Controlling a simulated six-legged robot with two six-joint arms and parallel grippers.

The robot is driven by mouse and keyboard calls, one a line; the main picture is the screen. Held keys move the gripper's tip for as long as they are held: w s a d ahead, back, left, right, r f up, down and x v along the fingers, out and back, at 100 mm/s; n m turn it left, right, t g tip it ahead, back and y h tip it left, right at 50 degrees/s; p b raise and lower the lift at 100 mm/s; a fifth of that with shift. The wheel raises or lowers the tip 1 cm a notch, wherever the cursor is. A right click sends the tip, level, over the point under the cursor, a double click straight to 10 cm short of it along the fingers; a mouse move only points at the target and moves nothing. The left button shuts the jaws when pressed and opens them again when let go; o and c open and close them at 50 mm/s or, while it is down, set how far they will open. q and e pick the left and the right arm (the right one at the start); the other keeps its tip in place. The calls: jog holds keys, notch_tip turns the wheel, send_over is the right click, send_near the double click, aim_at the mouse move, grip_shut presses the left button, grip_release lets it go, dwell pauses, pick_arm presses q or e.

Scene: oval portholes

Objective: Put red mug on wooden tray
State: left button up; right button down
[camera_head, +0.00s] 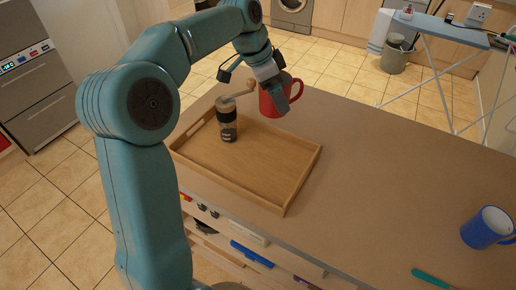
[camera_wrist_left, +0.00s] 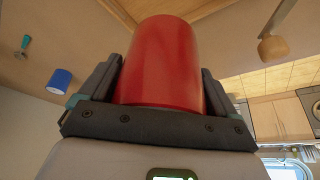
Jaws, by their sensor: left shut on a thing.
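The red mug (camera_head: 274,101) is in my left gripper (camera_head: 274,92), which is shut on it at the far edge of the wooden tray. Its handle points right in the head view. In the left wrist view, the mug (camera_wrist_left: 162,62) sits between the two dark fingers of the gripper (camera_wrist_left: 160,85). The wooden tray (camera_head: 250,165) lies on the counter in front of the mug. I cannot tell how high the mug is above the counter. My right gripper is not in view.
A coffee grinder (camera_head: 227,124) with a wooden-knobbed crank stands in the tray's far left part, close to the mug. A blue mug (camera_head: 485,228) and a green-handled utensil (camera_head: 430,277) lie far right on the counter. The tray's middle and right are clear.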

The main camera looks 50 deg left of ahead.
pick_arm(q)
notch_tip(320, 180, down, 17)
jog(key=shift+w+f, duration=0.1)
dwell(0.3)
jog(key=shift+f+b, duration=0.25)
jog(key=shift+b, duration=0.1)
jog(key=o, duration=1)
jog(key=shift+r, duration=0.1)
jog(key=shift+r+p, duration=0.25)
jog(key=shift+p, duration=0.15)
jog(key=v, duration=1.1)
jog(key=shift+r+b, duration=0.35)
jog(key=shift+r, duration=0.05)
